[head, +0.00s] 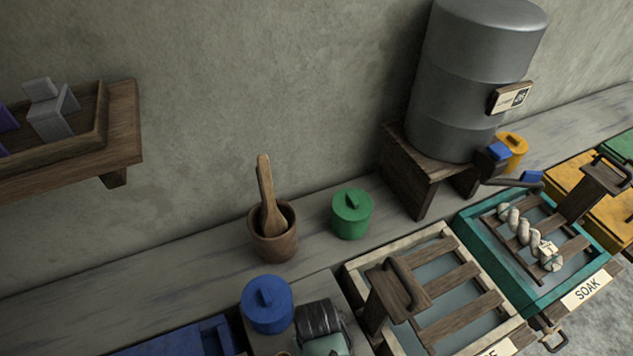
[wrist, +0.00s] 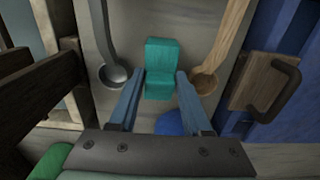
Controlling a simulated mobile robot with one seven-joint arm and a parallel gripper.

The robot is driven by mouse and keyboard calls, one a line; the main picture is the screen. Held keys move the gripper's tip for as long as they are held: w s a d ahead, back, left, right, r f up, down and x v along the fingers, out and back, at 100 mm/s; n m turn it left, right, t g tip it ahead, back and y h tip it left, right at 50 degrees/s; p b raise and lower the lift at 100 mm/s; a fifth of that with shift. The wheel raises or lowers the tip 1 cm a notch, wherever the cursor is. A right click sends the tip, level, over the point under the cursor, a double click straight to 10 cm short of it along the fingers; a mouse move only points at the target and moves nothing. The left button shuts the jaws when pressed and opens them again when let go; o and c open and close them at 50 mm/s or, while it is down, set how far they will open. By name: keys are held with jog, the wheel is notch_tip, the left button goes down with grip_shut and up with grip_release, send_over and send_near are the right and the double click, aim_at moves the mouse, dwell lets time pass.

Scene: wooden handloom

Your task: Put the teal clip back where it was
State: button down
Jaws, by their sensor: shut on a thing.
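The teal clip (wrist: 159,68) is a small blocky piece in the wrist view, with a taller back part and a lower front. My gripper (wrist: 159,77) has its two blue fingers on either side of the clip, and it is shut on it near the fingertips. The clip's underside is hidden.
The head view shows a blue lidded pot (head: 267,306), a green pot (head: 351,215), a wooden cup (head: 272,247) and slatted trays (head: 462,230).

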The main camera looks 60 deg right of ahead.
jog(key=shift+f, duration=0.1)
jog(key=shift+c, duration=1.7)
grip_release()
notch_tip(320, 180, up, 12)
jog(key=shift+p, duration=0.4)
jog(key=shift+w, duration=0.1)
